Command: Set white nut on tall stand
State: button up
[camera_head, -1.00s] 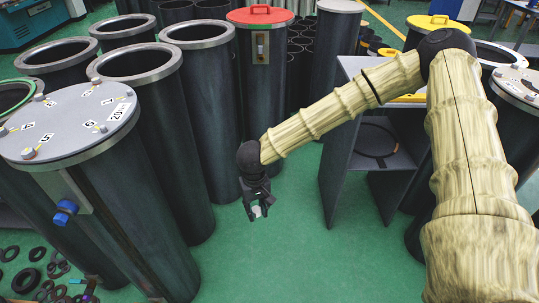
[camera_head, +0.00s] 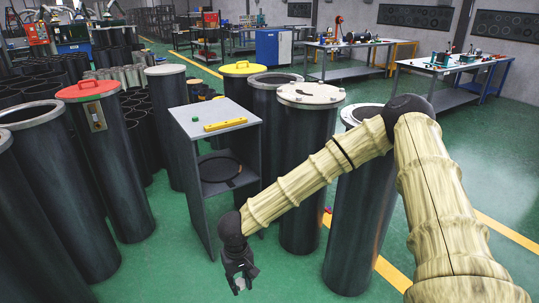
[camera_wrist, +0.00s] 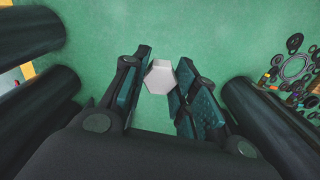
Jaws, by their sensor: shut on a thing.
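My gripper (camera_head: 240,280) hangs low over the green floor, left of the front cylinders, with its fingers pointing down. It is shut on a white nut (camera_wrist: 160,77), which looks hexagonal in the wrist view, between the fingertips. In the head view only a small pale part of the nut (camera_head: 240,285) shows. A tall grey stand (camera_head: 196,129) with an open shelf is behind and left of my gripper. The stand's top is above the gripper and carries a yellow spirit level (camera_head: 226,125) and a small green item (camera_head: 195,119).
A dark flanged cylinder with a bolted pale lid (camera_head: 310,96) stands right of the stand. A red-lidded cylinder (camera_head: 88,91) and open dark cylinders crowd the left. Rings lie scattered on the floor (camera_wrist: 293,68) in the wrist view. Workbenches (camera_head: 450,68) are far right.

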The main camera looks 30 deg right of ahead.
aim_at(212, 119)
jog(key=z, duration=0.3)
jog(key=k, duration=0.15)
jog(key=u, duration=0.8)
jog(key=i, duration=1.6)
jog(key=u, duration=0.1)
jog(key=k, duration=1.15)
jog(key=u, duration=1.35)
jog(key=i, duration=0.3)
jog(key=z, duration=0.1)
